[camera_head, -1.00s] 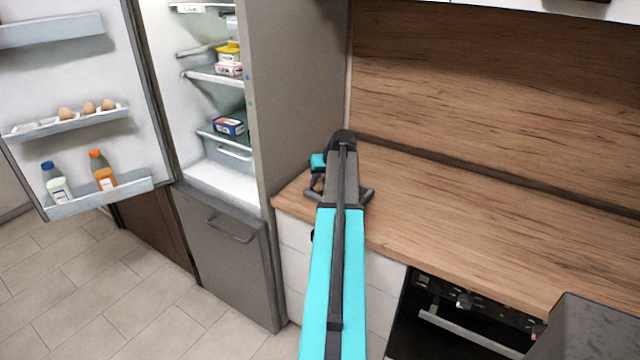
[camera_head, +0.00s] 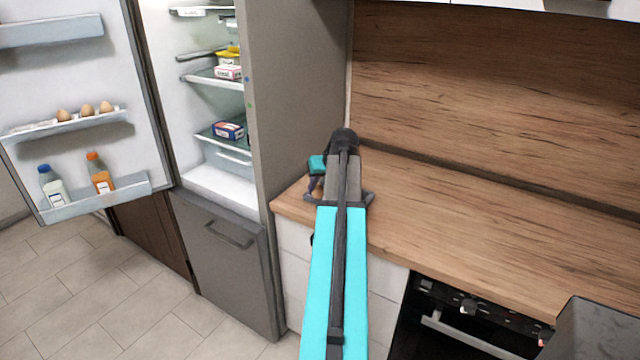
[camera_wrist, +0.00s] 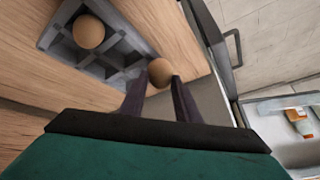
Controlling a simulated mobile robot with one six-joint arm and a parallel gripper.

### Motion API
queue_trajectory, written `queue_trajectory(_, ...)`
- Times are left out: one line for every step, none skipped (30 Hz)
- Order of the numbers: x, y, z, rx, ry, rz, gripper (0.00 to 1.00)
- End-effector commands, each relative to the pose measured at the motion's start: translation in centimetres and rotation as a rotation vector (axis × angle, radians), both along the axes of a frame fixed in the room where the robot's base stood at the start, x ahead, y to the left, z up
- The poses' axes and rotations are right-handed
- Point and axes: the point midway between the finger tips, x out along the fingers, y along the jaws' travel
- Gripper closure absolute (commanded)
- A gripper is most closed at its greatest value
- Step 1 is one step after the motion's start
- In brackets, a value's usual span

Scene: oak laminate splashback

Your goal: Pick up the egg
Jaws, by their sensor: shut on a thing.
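My gripper (camera_wrist: 160,84) is shut on a brown egg (camera_wrist: 160,70), which sits between the two dark fingertips in the wrist view. The egg appears at the lower right edge of a grey egg tray (camera_wrist: 112,47) on the wooden counter. I cannot tell how far it is above the surface. A second brown egg (camera_wrist: 88,31) sits in a cup of that tray.
An open fridge (camera_head: 215,120) stands left of the counter (camera_head: 480,230). Its door (camera_head: 90,75) holds several eggs (camera_head: 87,110) on a shelf, with two bottles (camera_head: 100,172) below. The counter to the right is clear above an oven (camera_head: 450,320).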

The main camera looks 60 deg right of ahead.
Motion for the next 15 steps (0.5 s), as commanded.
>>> queue_trajectory(-0.5,0.9,-0.1,-0.001,0.0,-0.001,0.93)
queue_trajectory(-0.7,1.3,-0.1,-0.002,-0.001,-0.001,0.93)
queue_trajectory(-1.0,1.8,-0.1,-0.002,-0.001,-0.001,0.93)
queue_trajectory(-1.2,2.1,0.0,-0.002,-0.001,-0.001,0.93)
queue_trajectory(-1.4,2.5,0.0,-0.002,-0.001,-0.001,0.93)
queue_trajectory(-1.7,3.0,0.1,-0.002,-0.001,-0.001,0.93)
queue_trajectory(-1.9,3.4,0.1,-0.001,0.0,-0.001,0.93)
queue_trajectory(-2.1,3.7,0.2,-0.001,0.0,-0.001,0.93)
queue_trajectory(-2.4,4.2,0.2,-0.001,0.0,-0.001,0.93)
queue_trajectory(-2.6,4.6,0.3,-0.001,0.0,-0.001,0.93)
queue_trajectory(-2.8,4.9,0.3,-0.001,-0.001,-0.002,0.93)
queue_trajectory(-3.0,5.4,0.4,-0.001,-0.001,-0.002,0.93)
queue_trajectory(-3.2,5.7,0.4,-0.001,-0.001,-0.002,0.93)
queue_trajectory(-3.4,6.0,0.4,-0.001,-0.001,-0.002,0.93)
queue_trajectory(-3.6,6.4,0.5,-0.001,0.0,-0.002,0.93)
